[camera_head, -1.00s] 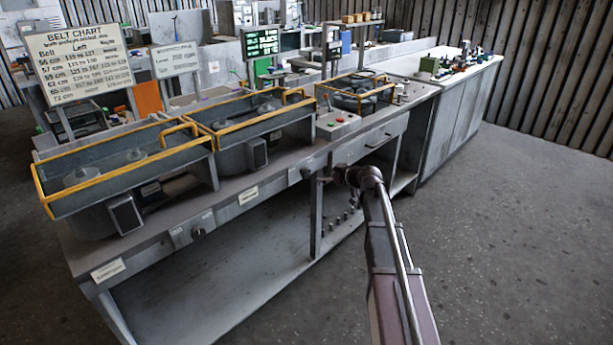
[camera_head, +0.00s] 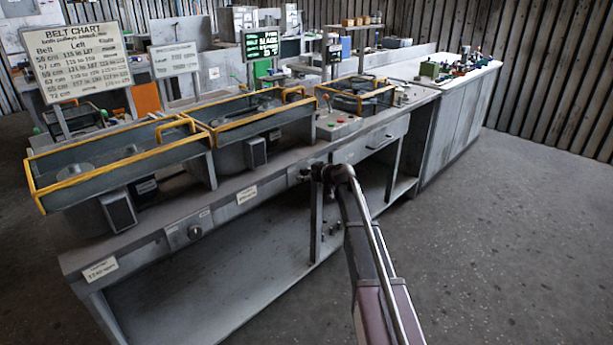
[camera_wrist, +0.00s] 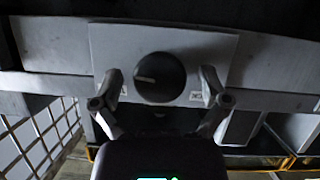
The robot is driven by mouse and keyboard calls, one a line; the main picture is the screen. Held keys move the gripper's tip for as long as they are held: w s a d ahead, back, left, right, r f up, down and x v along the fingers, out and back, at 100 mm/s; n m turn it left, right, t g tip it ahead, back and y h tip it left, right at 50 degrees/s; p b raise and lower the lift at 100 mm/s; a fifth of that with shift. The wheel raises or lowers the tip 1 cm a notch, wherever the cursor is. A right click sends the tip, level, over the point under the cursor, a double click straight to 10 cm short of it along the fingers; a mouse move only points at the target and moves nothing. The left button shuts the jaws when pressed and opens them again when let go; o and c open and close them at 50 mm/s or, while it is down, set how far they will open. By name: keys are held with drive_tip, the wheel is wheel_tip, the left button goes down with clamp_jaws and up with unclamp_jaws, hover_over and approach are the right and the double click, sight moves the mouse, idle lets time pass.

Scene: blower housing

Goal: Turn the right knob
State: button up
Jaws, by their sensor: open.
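A round black knob (camera_wrist: 160,78) with a white pointer mark towards the left sits on a light grey plate (camera_wrist: 210,48) in the wrist view. My gripper (camera_wrist: 162,92) is open, with one finger on each side of the knob and small gaps to it. In the head view my gripper (camera_head: 318,172) is at the bench front, at the right-hand panel, and mostly hides that knob.
Two large yellow-railed housings (camera_head: 120,155) stand on the bench. A smaller yellow-railed unit (camera_head: 355,93) and a box with red and green buttons (camera_head: 338,122) are further right. An open lower shelf (camera_head: 220,285) lies below. The floor (camera_head: 500,240) at right is clear.

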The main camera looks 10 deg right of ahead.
drive_tip(key=shift+c, duration=0.2)
drive_tip(key=c, duration=1.1)
drive_tip(key=shift+m, duration=0.3)
drive_tip(key=shift+w+m+g+y, duration=0.1)
drive_tip(key=shift+m+g+y, duration=0.5)
drive_tip(key=shift+m+y, duration=0.3)
drive_tip(key=shift+m+g+y+b, duration=0.4)
drive_tip(key=shift+m+y, duration=0.3)
drive_tip(key=shift+m, duration=0.6)
